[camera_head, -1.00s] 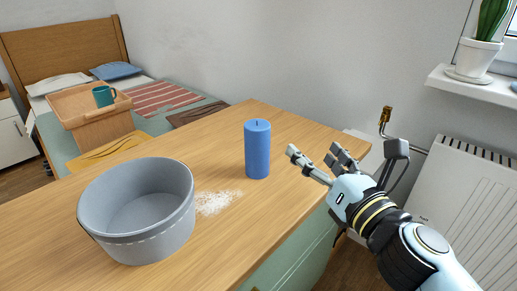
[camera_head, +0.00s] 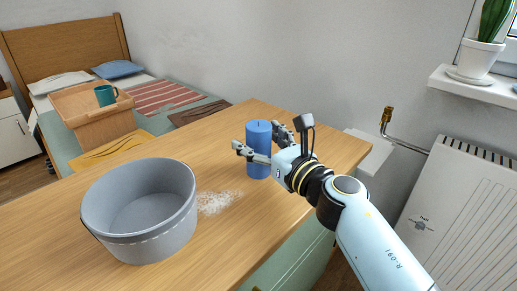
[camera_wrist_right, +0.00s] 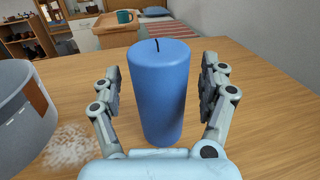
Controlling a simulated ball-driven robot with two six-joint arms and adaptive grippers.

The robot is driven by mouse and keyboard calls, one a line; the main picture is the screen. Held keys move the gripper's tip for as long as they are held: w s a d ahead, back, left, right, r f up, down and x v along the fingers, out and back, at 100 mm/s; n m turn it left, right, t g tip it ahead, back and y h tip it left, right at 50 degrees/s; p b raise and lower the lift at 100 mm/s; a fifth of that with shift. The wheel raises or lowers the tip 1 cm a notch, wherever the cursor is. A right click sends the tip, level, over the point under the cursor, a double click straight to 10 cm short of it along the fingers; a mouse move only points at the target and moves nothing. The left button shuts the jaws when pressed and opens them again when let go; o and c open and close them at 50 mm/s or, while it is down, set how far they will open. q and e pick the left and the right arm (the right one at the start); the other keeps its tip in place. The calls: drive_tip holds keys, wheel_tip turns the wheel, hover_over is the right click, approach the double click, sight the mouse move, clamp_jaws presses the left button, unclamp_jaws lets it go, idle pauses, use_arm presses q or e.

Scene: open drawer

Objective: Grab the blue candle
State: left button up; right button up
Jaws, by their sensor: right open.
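The blue candle (camera_head: 258,137) stands upright on the wooden table in the head view. In the right wrist view the candle (camera_wrist_right: 160,90) stands between the two fingers, with a gap on each side. My right gripper (camera_head: 262,143) is open around the candle, and one finger crosses in front of it in the head view. The right gripper (camera_wrist_right: 161,85) also shows open in the wrist view. My left gripper is not in view.
A grey round bin (camera_head: 139,213) stands on the table (camera_head: 190,165) left of the candle, with a white spill (camera_head: 217,202) between them. A wooden tray box (camera_head: 93,118) with a teal mug (camera_head: 105,95) is farther back. A radiator (camera_head: 455,210) stands at the right.

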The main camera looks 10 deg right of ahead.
sight(259, 125)
drive_tip(key=shift+w, duration=0.1)
drive_tip(key=c, duration=1.5)
wheel_tip(259, 125, up, 5)
drive_tip(key=p, duration=0.3)
drive_tip(key=s+d+r+p, duration=0.1)
drive_tip(key=s+r, duration=0.1)
drive_tip(key=s, duration=0.1)
drive_tip(key=s+d+r+p, duration=0.1)
drive_tip(key=s+d+r, duration=0.1)
drive_tip(key=s, duration=0.2)
drive_tip(key=s+d+r+p, duration=0.1)
drive_tip(key=s+r+p, duration=0.1)
drive_tip(key=s, duration=0.1)
drive_tip(key=shift+s+d, duration=0.3)
drive_tip(key=shift+d, duration=0.1)
